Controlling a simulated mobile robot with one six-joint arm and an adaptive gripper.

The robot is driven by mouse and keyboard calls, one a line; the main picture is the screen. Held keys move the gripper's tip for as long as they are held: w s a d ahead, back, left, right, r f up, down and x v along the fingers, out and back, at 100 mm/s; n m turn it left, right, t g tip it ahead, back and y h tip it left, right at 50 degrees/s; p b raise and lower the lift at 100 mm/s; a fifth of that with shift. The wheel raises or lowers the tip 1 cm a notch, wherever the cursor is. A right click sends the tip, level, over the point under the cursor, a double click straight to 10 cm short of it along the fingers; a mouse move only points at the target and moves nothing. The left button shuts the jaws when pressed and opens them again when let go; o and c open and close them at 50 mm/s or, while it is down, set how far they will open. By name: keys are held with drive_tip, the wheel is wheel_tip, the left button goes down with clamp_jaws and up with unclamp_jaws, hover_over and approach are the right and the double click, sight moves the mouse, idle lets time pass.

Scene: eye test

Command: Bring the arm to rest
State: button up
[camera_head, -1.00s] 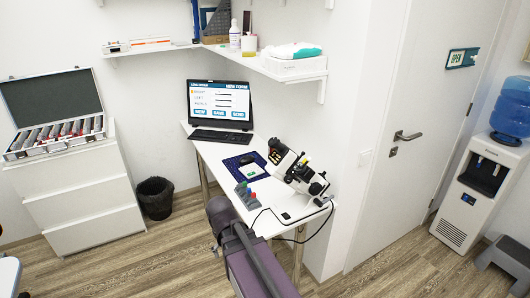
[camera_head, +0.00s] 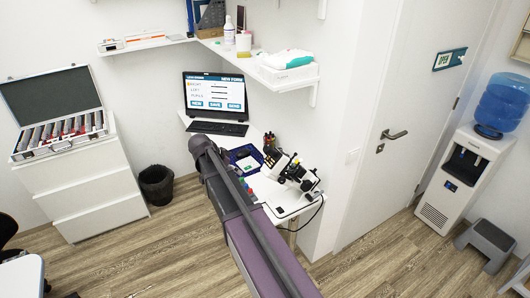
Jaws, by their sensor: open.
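My arm, purple and dark grey, rises from the bottom of the head view to a dark joint in front of the white desk (camera_head: 284,209). My gripper is not in view. The arm covers the desk's front left part and some of what lies on it. A white and black optical instrument (camera_head: 297,173) stands on the desk, right of my arm, with a gap between them in the picture.
A laptop (camera_head: 215,97) stands at the desk's back. A shelf (camera_head: 262,76) juts out above it. Left are a bin (camera_head: 157,185) and white drawers (camera_head: 88,190) bearing an open lens case (camera_head: 57,146). A water dispenser (camera_head: 458,173) and grey step stool (camera_head: 487,241) stand right. Floor between is clear.

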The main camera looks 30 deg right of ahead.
drive_tip(key=w+d+r+m+h+p, duration=0.2)
drive_tip(key=w+r+m+p, duration=0.1)
drive_tip(key=r, duration=0.4)
drive_tip(key=shift+w+d+r+m+p, duration=0.2)
drive_tip(key=shift+w+d+m+p, duration=0.25)
drive_tip(key=shift+w, duration=0.8)
drive_tip(key=shift+f, duration=0.15)
drive_tip(key=b+x, duration=0.7)
drive_tip(key=x, duration=0.2)
drive_tip(key=shift+d+f, duration=0.2)
drive_tip(key=shift+d, duration=0.05)
drive_tip(key=shift+w, duration=0.1)
drive_tip(key=shift+a+r, duration=0.1)
drive_tip(key=shift+r, duration=0.05)
drive_tip(key=p+v, duration=0.7)
drive_tip(key=v, duration=0.2)
drive_tip(key=shift+a+r, duration=0.25)
